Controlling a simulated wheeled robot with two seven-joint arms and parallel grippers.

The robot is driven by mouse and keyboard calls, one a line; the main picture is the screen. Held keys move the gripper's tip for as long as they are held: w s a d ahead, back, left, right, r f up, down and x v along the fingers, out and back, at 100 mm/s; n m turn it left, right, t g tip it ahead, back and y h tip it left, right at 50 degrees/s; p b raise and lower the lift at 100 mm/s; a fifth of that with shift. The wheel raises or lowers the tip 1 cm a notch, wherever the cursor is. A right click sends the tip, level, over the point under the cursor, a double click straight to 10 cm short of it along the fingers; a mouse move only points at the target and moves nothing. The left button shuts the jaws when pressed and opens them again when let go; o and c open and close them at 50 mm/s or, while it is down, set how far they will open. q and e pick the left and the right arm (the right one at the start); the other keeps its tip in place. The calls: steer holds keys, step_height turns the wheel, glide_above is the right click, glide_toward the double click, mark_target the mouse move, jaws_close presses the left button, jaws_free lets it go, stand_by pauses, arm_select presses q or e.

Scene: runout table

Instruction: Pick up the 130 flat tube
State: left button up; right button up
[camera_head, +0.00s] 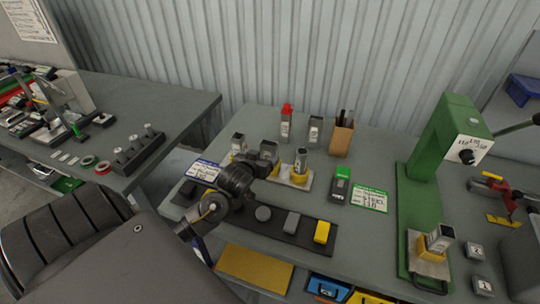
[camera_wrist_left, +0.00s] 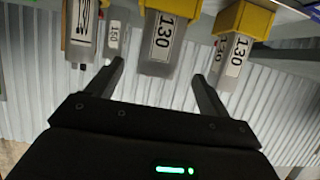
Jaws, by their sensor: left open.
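In the head view, my left gripper (camera_head: 256,168) is open beside the row of grey tubes and partly covers the middle tube (camera_head: 268,150). Another tube (camera_head: 301,160) stands in a yellow holder to its right. No contact with a tube is visible. My right gripper is not in view.
A tube marked 150 (camera_wrist_left: 115,38) shows left in the wrist view. A red-topped tube (camera_head: 286,122), a grey tube (camera_head: 315,130) and a brown pen box (camera_head: 341,138) stand behind. A black strip (camera_head: 285,231) with several blocks lies in front. A green press (camera_head: 425,190) stands at right.

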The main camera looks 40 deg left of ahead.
mark_target(268, 151)
arm_select(q)
steer(key=shift+x, duration=1.25)
steer(key=shift+w+f, duration=0.15)
steer(key=shift+w+p, duration=0.15)
steer(key=shift+p, duration=0.2)
steer(key=shift+p+x, duration=0.9)
steer(key=shift+x, duration=1.45)
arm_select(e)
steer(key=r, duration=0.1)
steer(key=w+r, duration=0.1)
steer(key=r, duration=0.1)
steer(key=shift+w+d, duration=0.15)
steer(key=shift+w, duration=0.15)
arm_select(q)
steer(key=shift+c, duration=0.3)
steer(key=c, duration=1.1)
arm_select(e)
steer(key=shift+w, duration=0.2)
